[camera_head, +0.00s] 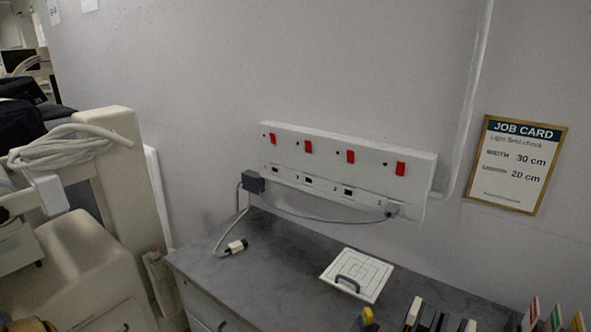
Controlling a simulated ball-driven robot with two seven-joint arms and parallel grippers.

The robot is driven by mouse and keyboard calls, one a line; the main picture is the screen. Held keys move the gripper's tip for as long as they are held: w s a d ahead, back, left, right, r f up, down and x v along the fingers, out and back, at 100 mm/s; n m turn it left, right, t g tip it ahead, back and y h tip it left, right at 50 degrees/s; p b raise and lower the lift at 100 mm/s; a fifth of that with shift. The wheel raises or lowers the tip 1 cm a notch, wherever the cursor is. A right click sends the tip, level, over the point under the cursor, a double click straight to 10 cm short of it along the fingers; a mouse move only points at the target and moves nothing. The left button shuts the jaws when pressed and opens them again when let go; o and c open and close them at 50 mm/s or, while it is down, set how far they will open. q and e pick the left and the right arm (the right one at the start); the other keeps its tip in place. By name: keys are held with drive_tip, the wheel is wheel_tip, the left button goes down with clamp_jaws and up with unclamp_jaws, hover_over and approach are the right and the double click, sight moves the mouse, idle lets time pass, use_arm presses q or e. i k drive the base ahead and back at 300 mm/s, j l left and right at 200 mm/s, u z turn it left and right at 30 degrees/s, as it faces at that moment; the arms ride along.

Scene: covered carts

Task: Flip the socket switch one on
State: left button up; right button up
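A white socket panel (345,168) is fixed to the grey wall above a cart. It carries a row of red rocker switches: the leftmost (273,138), two in the middle (308,147) (350,157) and the rightmost (401,169). Small dark dots sit beside the switches. Below them is a row of sockets with small marks too small to read. A dark grey plug (253,182) sits at the leftmost socket, and a lighter grey plug (393,209) at the rightmost. Whether each switch is on or off cannot be told. Neither gripper is in view.
A dark grey cart top (290,255) lies below the panel. It holds a white square plate with a handle (357,274), a cable connector (236,246) and several upright items at the front. A cream machine (125,190) stands left. A job card (516,164) hangs right.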

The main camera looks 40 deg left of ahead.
sight(400, 168)
drive_tip(key=j+u, duration=0.1)
drive_tip(key=u, duration=0.95)
drive_tip(key=i+j, duration=0.15)
drive_tip(key=i+j+z, duration=0.1)
drive_tip(key=j, duration=0.3)
drive_tip(key=i+j, duration=0.15)
drive_tip(key=j, duration=0.15)
